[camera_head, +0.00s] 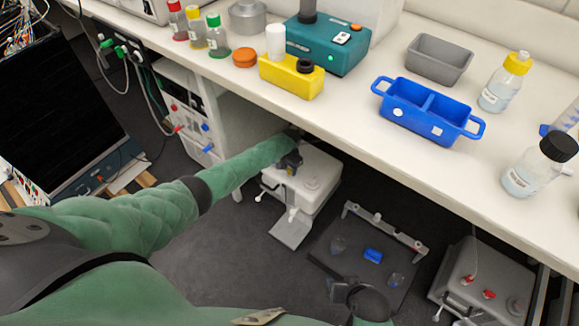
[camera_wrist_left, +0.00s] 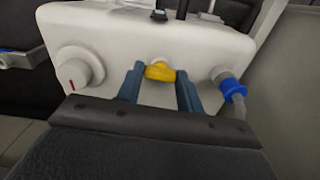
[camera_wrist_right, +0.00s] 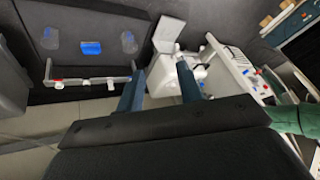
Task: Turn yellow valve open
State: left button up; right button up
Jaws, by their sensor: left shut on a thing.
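The yellow valve (camera_wrist_left: 160,72) is a small handle on the front of a white unit (camera_wrist_left: 115,35). It sits between the two blue-grey fingers of my left gripper (camera_wrist_left: 160,88), which is shut on it. In the head view my left arm reaches down under the bench, and the left gripper (camera_head: 291,160) is at the white unit (camera_head: 318,178); the valve is hidden there. My right gripper (camera_wrist_right: 161,85) is open, with nothing between its fingers.
A white knob (camera_wrist_left: 80,68) and a blue-collared fitting (camera_wrist_left: 232,88) flank the valve. A dark shaker platform (camera_head: 345,262) and another grey-white unit (camera_head: 485,275) stand to the right below the bench. The white bench (camera_head: 390,150) overhangs them, carrying bottles and a blue tray (camera_head: 425,110).

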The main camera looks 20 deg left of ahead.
aim_at(290, 170)
pick_arm(q)
jog(key=shift+n, duration=0.5)
pick_arm(e)
jog(key=shift+s+d+r, duration=0.1)
jog(key=shift+s+r, duration=0.1)
jog(key=shift+r, duration=1.3)
pick_arm(q)
jog(key=shift+w, duration=0.1)
jog(key=o, duration=1)
jog(key=shift+r, duration=0.1)
jog(key=shift+r+p, duration=0.3)
notch_tip(290, 170, up, 6)
jog(key=shift+f, duration=0.15)
jog(key=shift+r, duration=0.65)
pick_arm(e)
notch_tip(290, 170, up, 3)
jog(key=shift+s+d+f+g, duration=0.15)
jog(key=shift+f+g, duration=0.05)
jog(key=shift+g, duration=0.1)
